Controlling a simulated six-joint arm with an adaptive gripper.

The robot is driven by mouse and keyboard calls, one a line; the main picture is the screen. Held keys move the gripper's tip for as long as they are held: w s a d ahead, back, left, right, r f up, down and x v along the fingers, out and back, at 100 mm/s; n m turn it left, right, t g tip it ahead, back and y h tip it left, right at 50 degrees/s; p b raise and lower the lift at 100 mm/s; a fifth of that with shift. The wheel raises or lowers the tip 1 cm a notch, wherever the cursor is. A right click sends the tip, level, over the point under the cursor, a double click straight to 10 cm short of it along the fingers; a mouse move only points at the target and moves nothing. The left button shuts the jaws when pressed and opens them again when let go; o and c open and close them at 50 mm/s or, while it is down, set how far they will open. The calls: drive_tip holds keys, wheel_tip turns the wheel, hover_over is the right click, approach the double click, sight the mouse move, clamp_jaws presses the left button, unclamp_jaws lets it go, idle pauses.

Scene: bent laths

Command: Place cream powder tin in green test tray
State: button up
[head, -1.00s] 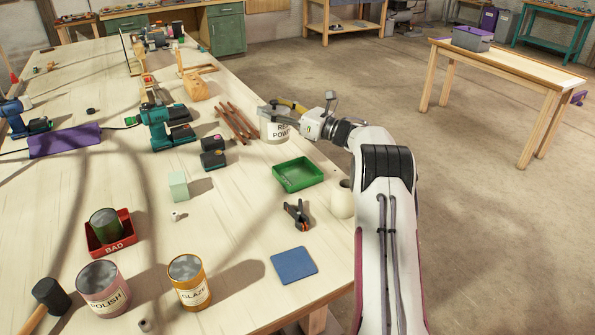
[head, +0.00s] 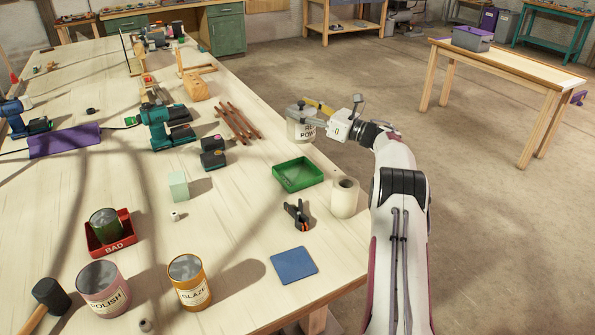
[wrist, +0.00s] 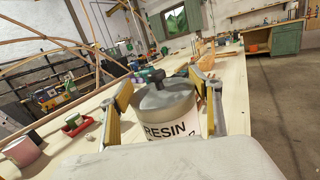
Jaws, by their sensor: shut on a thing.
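The cream powder tin (head: 301,130) has a pale label reading "RESIN PO…" and a grey lid. My gripper (head: 311,106) is shut on it near its top and holds it upright, or nearly so. In the head view the tin appears against the table's right edge, above the green test tray in the picture; its exact height is unclear. In the wrist view the tin (wrist: 166,112) sits between the two yellow-padded fingers, its lower part hidden by my gripper's body. The green test tray (head: 299,187) lies empty on the table near the right edge.
A white roll (head: 344,197) stands right of the tray, and a black clamp (head: 297,214) lies in front. A blue pad (head: 294,265) is nearer the front. Bare table lies left of the tray.

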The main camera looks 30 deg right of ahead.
sight(302, 137)
drive_tip(key=shift+r, duration=0.1)
drive_tip(key=shift+f, duration=3.1)
drive_tip(key=shift+f, duration=0.15)
drive_tip(key=shift+f, duration=1.75)
drive_tip(key=o, duration=1.8)
drive_tip(key=shift+f, duration=0.15)
drive_tip(key=shift+o, duration=0.2)
drive_tip(key=v, duration=1.2)
